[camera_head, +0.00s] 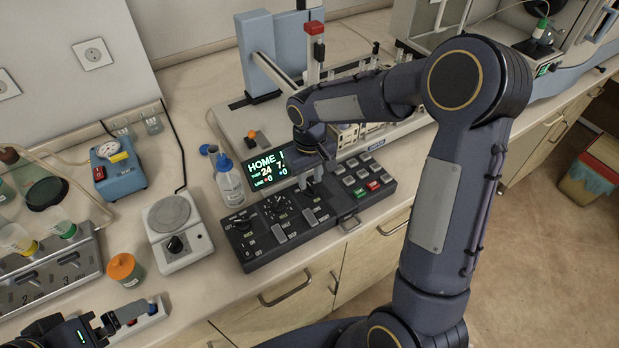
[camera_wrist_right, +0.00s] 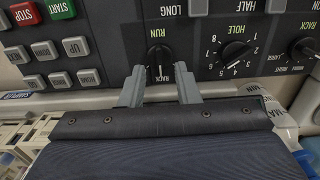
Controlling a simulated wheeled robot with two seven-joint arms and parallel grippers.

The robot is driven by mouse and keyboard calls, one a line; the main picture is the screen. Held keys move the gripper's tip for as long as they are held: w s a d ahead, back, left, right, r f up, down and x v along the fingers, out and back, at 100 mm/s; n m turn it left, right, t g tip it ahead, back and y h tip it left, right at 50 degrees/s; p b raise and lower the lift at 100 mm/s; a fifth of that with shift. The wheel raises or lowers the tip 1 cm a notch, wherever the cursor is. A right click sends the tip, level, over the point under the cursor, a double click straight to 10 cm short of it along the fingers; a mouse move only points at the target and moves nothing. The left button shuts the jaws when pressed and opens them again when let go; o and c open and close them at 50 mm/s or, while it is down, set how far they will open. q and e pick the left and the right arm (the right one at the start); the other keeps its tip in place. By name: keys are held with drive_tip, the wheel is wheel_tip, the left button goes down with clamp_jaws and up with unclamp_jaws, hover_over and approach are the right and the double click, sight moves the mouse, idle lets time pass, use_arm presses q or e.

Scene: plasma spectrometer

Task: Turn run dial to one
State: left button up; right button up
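The black run dial (camera_wrist_right: 160,62), labelled RUN, sits on the dark control panel (camera_wrist_right: 110,42) in the right wrist view, where the lettering appears upside down. A pale pointer line shows on its face. My right gripper (camera_wrist_right: 160,78) is open, one grey finger on each side of the dial, with a visible gap on both sides.
A HOLE dial (camera_wrist_right: 237,52) and a RACK dial (camera_wrist_right: 303,50) stand beside the run dial. START and STOP buttons (camera_wrist_right: 60,9) are on its other side.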

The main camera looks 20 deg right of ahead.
drive_tip(key=shift+f, duration=0.8)
clamp_jaws()
drive_tip(key=shift+n, duration=0.4)
drive_tip(key=n, duration=0.4)
drive_tip(key=shift+a+b, duration=0.1)
drive_tip(key=shift+b, duration=0.25)
drive_tip(key=n, duration=0.4)
drive_tip(key=shift+r+n, duration=0.1)
drive_tip(key=shift+n, duration=0.3)
